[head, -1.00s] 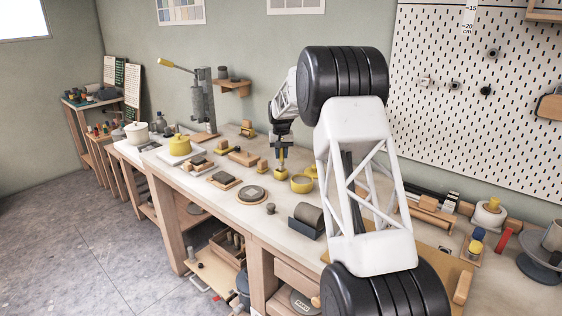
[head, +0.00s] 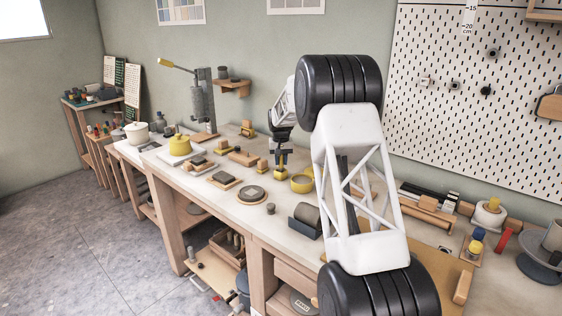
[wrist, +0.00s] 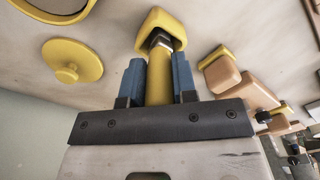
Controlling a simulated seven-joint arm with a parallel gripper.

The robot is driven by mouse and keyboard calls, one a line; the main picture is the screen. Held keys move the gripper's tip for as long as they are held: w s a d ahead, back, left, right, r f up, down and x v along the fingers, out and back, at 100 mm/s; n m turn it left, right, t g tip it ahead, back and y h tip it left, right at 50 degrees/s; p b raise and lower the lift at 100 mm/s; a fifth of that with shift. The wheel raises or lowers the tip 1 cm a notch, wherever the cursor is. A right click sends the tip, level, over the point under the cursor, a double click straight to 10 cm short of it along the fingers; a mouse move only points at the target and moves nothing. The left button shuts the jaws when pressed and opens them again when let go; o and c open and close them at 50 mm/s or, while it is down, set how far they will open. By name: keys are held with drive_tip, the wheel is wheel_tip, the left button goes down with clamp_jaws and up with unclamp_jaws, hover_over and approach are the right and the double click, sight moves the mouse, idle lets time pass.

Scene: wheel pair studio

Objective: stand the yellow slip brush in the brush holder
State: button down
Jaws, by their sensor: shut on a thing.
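My gripper (wrist: 160,82) is shut on the yellow slip brush (wrist: 159,75), with a blue finger on each side of its yellow handle. A metal band shows beyond the fingers. The band's far end meets a yellow block-like piece (wrist: 163,20) with a hollow-looking face; I cannot tell whether this is the brush's head or a holder. In the head view my gripper (head: 281,158) points down over the workbench, with yellow (head: 281,173) showing just under it, close to the bench top. I cannot make out the brush holder for certain.
A yellow bowl (head: 301,183) stands just right of my gripper. A yellow knobbed lid (wrist: 72,62) lies close by in the wrist view. Wooden blocks with yellow parts (wrist: 220,72) are on the other side. A grey disc (head: 252,194) lies nearer the bench (head: 228,206) edge.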

drive_tip(key=shift+f, duration=0.2)
drive_tip(key=c, duration=0.9)
unclamp_jaws()
drive_tip(key=shift+r, duration=0.2)
wheel_tip(320, 180, up, 12)
idle(0.5)
drive_tip(key=shift+s, duration=0.1)
